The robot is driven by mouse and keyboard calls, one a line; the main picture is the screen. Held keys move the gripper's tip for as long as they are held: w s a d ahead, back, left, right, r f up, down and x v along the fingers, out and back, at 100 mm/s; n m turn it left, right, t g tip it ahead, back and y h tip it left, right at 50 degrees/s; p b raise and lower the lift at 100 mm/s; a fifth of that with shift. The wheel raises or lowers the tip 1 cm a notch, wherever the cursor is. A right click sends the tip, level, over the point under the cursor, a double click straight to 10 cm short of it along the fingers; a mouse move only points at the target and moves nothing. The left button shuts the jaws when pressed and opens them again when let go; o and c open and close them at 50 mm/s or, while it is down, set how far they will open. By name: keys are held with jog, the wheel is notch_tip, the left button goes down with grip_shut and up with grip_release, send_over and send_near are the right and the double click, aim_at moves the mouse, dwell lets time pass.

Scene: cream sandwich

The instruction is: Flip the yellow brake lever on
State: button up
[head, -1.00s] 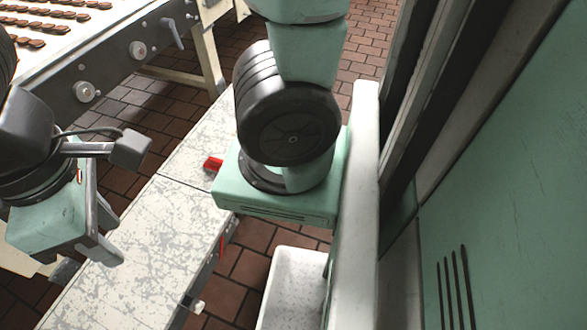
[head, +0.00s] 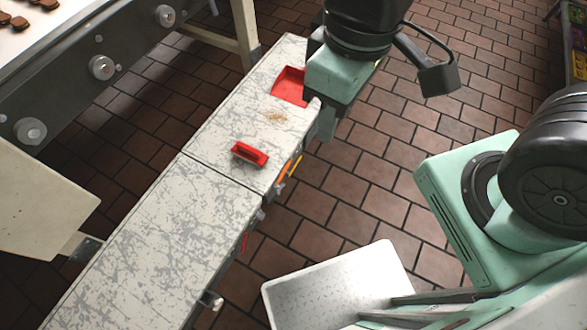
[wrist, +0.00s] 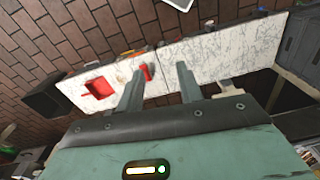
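A small yellow lever (head: 296,166) sticks out from the side of the white, scuffed bench (head: 150,240), beside an orange handle (head: 283,175). I cannot tell for sure that it is the brake lever, or its on or off position. A small yellow bit (wrist: 127,52) shows at the bench edge in the wrist view. My gripper (head: 325,122) hangs near the bench's right edge, above and to the right of the yellow lever in the head view. In the wrist view my gripper (wrist: 160,80) has its two fingers wide apart with nothing between them.
A red block-like object (head: 249,154) and a red tray (head: 290,86) sit on the bench top, with brown crumbs between them. A conveyor (head: 70,75) stands at the upper left. A white tray (head: 340,275) is low in front.

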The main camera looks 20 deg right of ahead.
jog(key=shift+d, duration=0.35)
jog(key=shift+c, duration=0.3)
